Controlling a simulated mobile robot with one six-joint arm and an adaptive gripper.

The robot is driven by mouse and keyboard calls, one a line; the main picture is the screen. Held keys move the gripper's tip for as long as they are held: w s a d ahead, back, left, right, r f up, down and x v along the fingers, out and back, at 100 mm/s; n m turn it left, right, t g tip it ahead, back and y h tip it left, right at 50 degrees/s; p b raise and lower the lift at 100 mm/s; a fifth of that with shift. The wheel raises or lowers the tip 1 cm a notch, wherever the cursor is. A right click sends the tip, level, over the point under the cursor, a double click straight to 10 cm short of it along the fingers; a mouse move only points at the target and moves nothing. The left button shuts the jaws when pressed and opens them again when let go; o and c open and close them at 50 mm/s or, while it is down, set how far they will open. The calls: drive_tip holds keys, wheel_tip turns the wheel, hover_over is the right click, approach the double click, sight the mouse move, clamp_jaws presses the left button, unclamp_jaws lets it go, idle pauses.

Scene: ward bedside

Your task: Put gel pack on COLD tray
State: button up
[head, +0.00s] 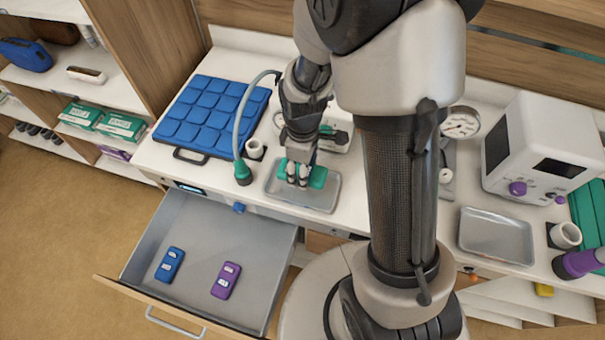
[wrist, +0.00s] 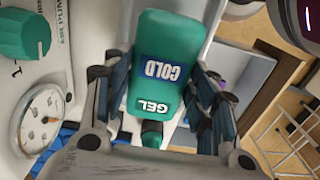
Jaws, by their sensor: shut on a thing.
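The green gel pack (head: 317,177), with a blue COLD label and the word GEL, is between the fingers of my gripper (head: 298,180). The pack (wrist: 160,60) fills the middle of the wrist view, its lettering upside down. My gripper is shut on it. In the head view the pack is over the left grey metal tray (head: 327,198), within its outline; I cannot tell whether it touches the tray floor. A blue marker (head: 239,208) is on the counter front near this tray. No COLD lettering on a tray is readable.
A second grey tray (head: 497,240) lies empty at right, with an orange marker (head: 473,275) below. An open drawer (head: 190,268) holds a blue pack (head: 169,265) and a purple pack (head: 225,280). A hose with a green end (head: 243,172) stands left of my gripper, by a blue cushion (head: 212,115).

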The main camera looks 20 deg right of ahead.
drive_tip(key=shift+f+b, duration=0.3)
drive_tip(key=shift+f, duration=1.2)
drive_tip(key=shift+f, duration=0.1)
drive_tip(key=shift+f+b, duration=0.5)
drive_tip(key=shift+f, duration=0.05)
drive_tip(key=o, duration=1.2)
